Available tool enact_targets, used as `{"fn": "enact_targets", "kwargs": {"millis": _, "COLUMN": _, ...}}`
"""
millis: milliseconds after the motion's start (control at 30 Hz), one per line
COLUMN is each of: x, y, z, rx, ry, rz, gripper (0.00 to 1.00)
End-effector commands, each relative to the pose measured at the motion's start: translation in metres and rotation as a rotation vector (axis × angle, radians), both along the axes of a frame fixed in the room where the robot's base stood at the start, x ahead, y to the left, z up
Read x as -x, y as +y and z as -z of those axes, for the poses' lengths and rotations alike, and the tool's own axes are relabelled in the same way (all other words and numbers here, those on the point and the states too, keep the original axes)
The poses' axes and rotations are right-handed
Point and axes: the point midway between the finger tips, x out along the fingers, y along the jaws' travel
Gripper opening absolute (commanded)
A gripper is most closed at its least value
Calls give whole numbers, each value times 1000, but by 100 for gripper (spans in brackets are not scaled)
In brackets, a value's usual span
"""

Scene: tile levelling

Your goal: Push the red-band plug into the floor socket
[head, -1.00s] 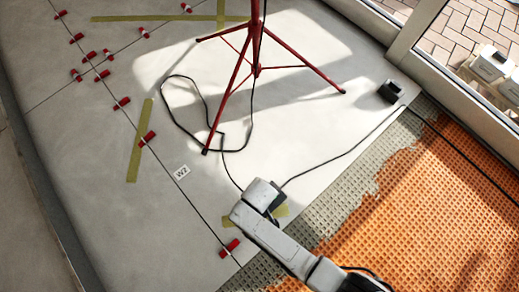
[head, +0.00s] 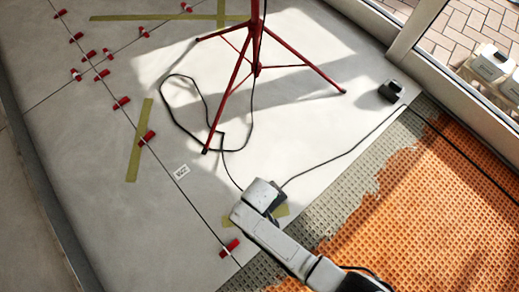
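My gripper (head: 268,205) is low over the pale tile near the tile edge, at the bottom middle of the head view. Its dark end points down, and my own arm hides most of it. I cannot see its fingertips or whether they hold anything. No red band shows, so I cannot make out the red-band plug. A thin black cable (head: 230,173) runs from the tripod down to the gripper's left side. Another black cable (head: 335,157) leaves its right side. The floor socket cannot be clearly identified; it may be hidden beneath the gripper.
A red tripod (head: 256,70) stands on the tiles beyond my gripper. A small black block (head: 391,91) sits at the right tile edge. Red levelling clips (head: 230,247) line the joints. Orange matting (head: 420,215) lies at right. Open tile lies between tripod and gripper.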

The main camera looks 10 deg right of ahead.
Motion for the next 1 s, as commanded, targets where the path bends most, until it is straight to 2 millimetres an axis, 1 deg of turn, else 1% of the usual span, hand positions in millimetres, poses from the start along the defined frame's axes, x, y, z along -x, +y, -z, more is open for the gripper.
{"fn": "enact_targets", "kwargs": {"millis": 867, "x": 0, "y": 0, "z": 5, "rx": 0, "ry": 0, "rz": 0, "gripper": 6}}
{"fn": "enact_targets", "kwargs": {"millis": 900, "x": 0, "y": 0, "z": 5, "rx": 0, "ry": 0, "rz": 0, "gripper": 38}}
{"fn": "enact_targets", "kwargs": {"millis": 1000, "x": 0, "y": 0, "z": 5, "rx": 0, "ry": 0, "rz": 0, "gripper": 47}}
